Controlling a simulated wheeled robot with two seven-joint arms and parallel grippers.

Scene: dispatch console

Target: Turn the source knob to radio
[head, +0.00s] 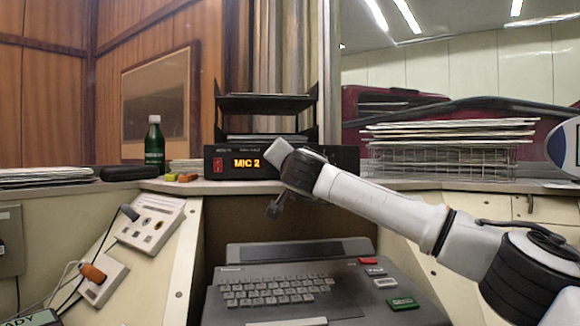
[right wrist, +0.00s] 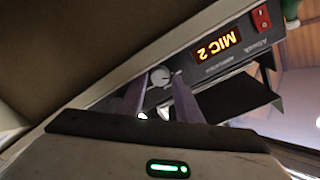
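The source unit (head: 228,166) is a black box on the console shelf. Its orange display (head: 246,163) reads MIC 2. The display also shows upside down in the right wrist view (right wrist: 217,48). The round source knob (right wrist: 160,76) is pale-faced and sits on the front panel in the right wrist view. In the head view my right arm hides it. My right gripper (right wrist: 162,80) is at the panel with its two fingers apart, one on each side of the knob. I cannot tell whether they touch it. My left gripper is not in view.
A red rocker switch (head: 217,165) is left of the display. Black paper trays (head: 265,102) stand on the unit. A green bottle (head: 154,140) stands to the left, a wire basket of papers (head: 440,160) to the right. A keyboard terminal (head: 275,290) is below.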

